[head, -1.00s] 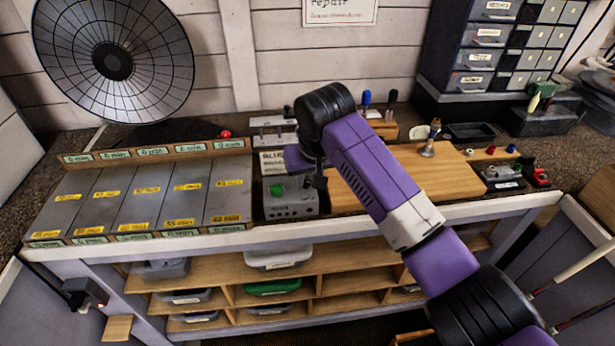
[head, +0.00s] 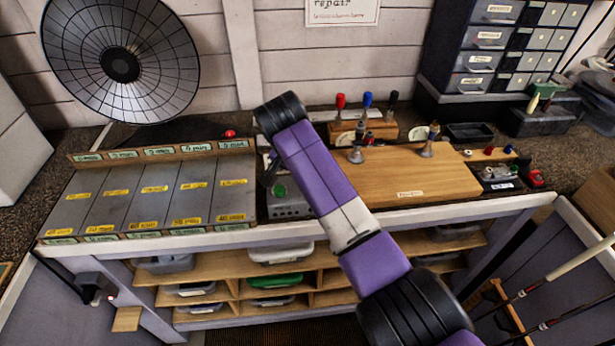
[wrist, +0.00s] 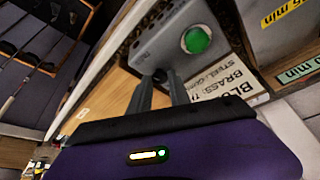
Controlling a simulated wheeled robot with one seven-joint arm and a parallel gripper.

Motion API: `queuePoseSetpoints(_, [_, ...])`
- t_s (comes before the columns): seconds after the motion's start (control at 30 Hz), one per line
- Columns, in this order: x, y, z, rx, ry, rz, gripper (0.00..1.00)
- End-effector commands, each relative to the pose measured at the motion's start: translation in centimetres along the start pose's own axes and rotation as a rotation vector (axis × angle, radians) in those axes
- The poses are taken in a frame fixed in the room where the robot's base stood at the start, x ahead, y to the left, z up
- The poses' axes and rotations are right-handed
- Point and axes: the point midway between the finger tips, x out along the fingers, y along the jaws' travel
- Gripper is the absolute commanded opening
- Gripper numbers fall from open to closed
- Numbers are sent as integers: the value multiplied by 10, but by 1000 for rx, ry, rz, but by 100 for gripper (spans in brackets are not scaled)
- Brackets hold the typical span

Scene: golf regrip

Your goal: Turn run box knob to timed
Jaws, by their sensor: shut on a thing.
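The run box (head: 290,211) is a grey metal box with a green button (head: 279,190), standing near the front edge of the bench between the bins and the wooden board. In the wrist view the run box (wrist: 172,32) shows its green button (wrist: 196,40) close up. My gripper (wrist: 164,84) is at the box face, its two grey fingers shut on the small dark knob (wrist: 160,75). The fingers cover most of the knob, so its pointer and setting cannot be read. In the head view my arm hides the knob and the fingertips.
Sloped grey bins (head: 150,200) with yellow labels lie left of the box. A wooden board (head: 420,180) lies right of it, with a tool rack (head: 365,132) behind. A lettered card (wrist: 222,88) is close beside the box. A round dish (head: 120,65) stands at the back left.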

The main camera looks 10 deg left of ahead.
Motion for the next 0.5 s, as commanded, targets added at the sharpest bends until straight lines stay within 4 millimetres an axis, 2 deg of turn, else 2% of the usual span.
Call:
queuePoseSetpoints(0.2, [0,-2,0,126,1,51,0])
queuePoseSetpoints(0.5, [0,-3,-1,214,2,88,0])
